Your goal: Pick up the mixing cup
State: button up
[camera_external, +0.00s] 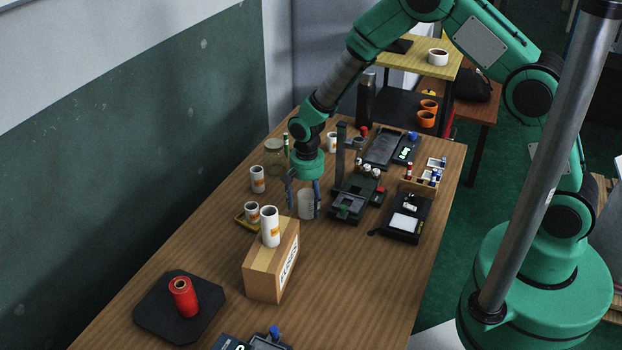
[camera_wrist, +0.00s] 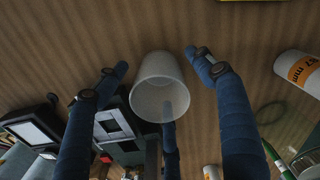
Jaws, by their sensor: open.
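The mixing cup is a translucent whitish cup (camera_external: 306,204) standing upright on the wooden table. In the wrist view the cup (camera_wrist: 158,84) sits between my fingers, its open rim facing the camera. My gripper (camera_external: 303,193) points down over the cup with its blue fingers spread around it. In the wrist view my gripper (camera_wrist: 154,62) has one finger on each side, with visible gaps to the cup. A third finger is seen below the cup, partly overlapping its rim; whether it touches I cannot tell.
A cardboard box (camera_external: 262,270) with a white film roll (camera_external: 270,227) on top stands in front of the cup. More rolls (camera_external: 258,179) stand to its left. A dark green device (camera_external: 350,205) is close on the right. A red spool (camera_external: 184,297) sits on a black pad.

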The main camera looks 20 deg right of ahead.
dwell(0.5)
jog(key=c, duration=1)
jog(key=shift+c, duration=0.2)
notch_tip(320, 180, up, 10)
jog(key=p, duration=0.2)
dwell(0.3)
